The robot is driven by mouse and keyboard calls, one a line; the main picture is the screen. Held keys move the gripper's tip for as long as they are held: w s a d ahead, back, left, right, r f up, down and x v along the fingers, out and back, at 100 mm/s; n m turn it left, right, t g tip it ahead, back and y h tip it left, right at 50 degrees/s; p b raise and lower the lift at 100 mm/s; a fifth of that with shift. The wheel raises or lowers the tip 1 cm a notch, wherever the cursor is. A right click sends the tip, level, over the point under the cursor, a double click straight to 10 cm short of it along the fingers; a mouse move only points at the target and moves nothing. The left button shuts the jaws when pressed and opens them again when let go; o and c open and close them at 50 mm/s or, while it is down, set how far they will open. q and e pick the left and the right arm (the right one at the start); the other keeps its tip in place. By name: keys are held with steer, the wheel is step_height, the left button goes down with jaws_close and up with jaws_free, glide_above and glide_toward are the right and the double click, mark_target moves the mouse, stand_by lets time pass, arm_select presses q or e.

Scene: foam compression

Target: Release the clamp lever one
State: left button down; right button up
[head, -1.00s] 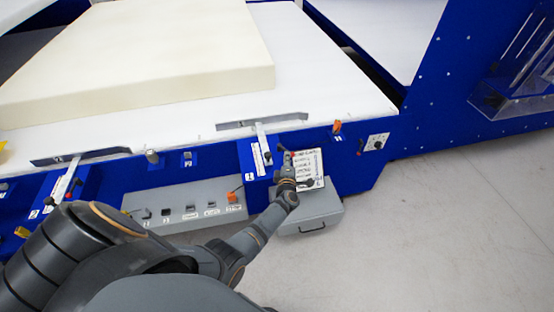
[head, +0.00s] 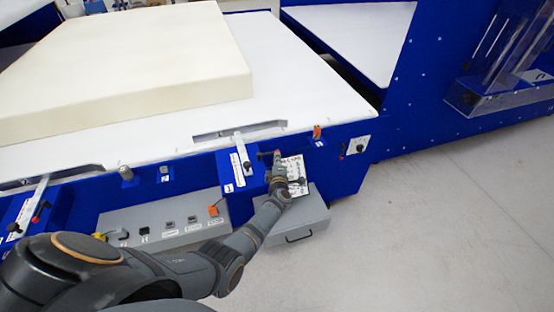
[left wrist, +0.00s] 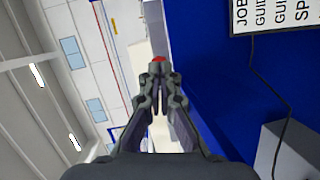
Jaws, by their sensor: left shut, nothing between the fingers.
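A clamp with a pale arm (head: 240,148) and a labelled plate sits on the table's blue front side. A small red knob (head: 277,152) shows right of it; it also shows in the left wrist view (left wrist: 159,60), just beyond my fingertips. My left gripper (head: 279,160) is shut and empty, right at the red knob; I cannot tell whether it touches. Its closed fingers fill the middle of the left wrist view (left wrist: 158,88). A second clamp arm (head: 38,195) is at the far left. No label shows which clamp is number one. My right gripper is not in view.
A cream foam block (head: 130,60) lies on the white table top (head: 290,85). A printed card (head: 296,172) hangs behind my gripper, above a grey box (head: 305,222). A grey switch panel (head: 160,220) is to the left. Open floor (head: 430,220) lies right.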

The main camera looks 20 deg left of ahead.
arm_select(q)
steer(key=shift+w+r, duration=0.2)
steer(key=shift+r, duration=0.05)
